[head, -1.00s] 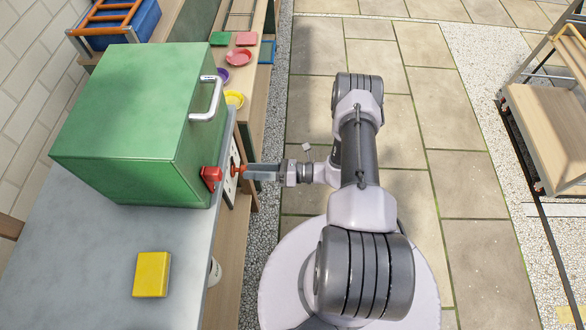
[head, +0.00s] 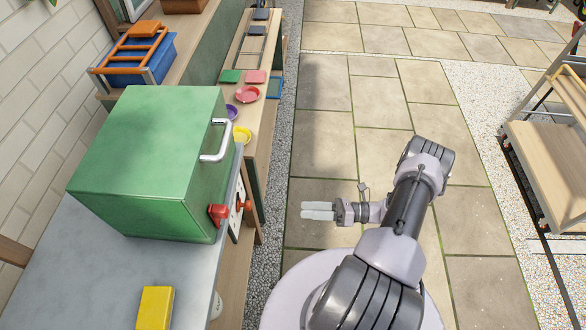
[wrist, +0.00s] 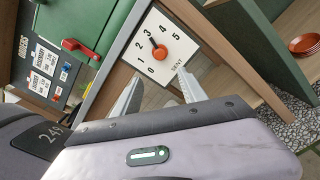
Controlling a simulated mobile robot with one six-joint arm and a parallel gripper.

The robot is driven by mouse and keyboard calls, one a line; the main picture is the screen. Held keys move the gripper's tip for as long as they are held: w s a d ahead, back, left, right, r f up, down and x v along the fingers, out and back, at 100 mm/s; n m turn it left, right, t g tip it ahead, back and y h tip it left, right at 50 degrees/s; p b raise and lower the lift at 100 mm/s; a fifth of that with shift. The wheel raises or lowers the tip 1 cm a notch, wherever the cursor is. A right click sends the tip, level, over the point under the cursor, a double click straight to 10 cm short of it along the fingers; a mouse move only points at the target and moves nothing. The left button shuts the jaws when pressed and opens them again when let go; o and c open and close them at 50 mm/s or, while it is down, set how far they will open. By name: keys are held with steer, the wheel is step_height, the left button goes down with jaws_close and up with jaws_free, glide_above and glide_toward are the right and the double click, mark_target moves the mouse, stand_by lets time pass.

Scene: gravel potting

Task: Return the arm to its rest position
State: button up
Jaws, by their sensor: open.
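My gripper (head: 318,210) is open and empty over the paving, to the right of the bench and apart from it. In the wrist view my gripper's two fingers (wrist: 156,95) stand apart, facing a white dial plate (wrist: 158,50) numbered 0 to 5 with an orange-red knob (wrist: 159,53).
A green box (head: 150,160) with a silver handle and red latch (head: 218,213) stands on the grey worktop (head: 60,270). A yellow block (head: 155,307) lies in front. Coloured saucers (head: 247,94) line the shelf behind. A wooden cart (head: 545,165) stands right. The paving between is clear.

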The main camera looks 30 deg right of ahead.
steer(key=shift+r, duration=0.1)
steer(key=w+a+r+n+g+h, duration=0.2)
steer(key=r+n+g, duration=0.25)
steer(key=r, duration=0.35)
steer(key=w+a+r+n+g+h, duration=0.1)
steer(key=a+r+n+g, duration=0.2)
steer(key=r+n, duration=0.35)
steer(key=w+a+r+n+g+h, duration=0.2)
steer(key=r+n+g, duration=0.15)
steer(key=r, duration=0.55)
steer(key=s+a+r+n+t+h, duration=0.3)
steer(key=s+a+r+n, duration=0.3)
steer(key=r, duration=0.3)
steer(key=s+a+r+n+t+h, duration=0.3)
steer(key=s+a+r+n+h, duration=0.1)
steer(key=s+r+n, duration=0.3)
steer(key=shift+a+r+n+h, duration=0.3)
steer(key=shift+a+r+n, duration=0.35)
steer(key=shift+a+r, duration=0.2)
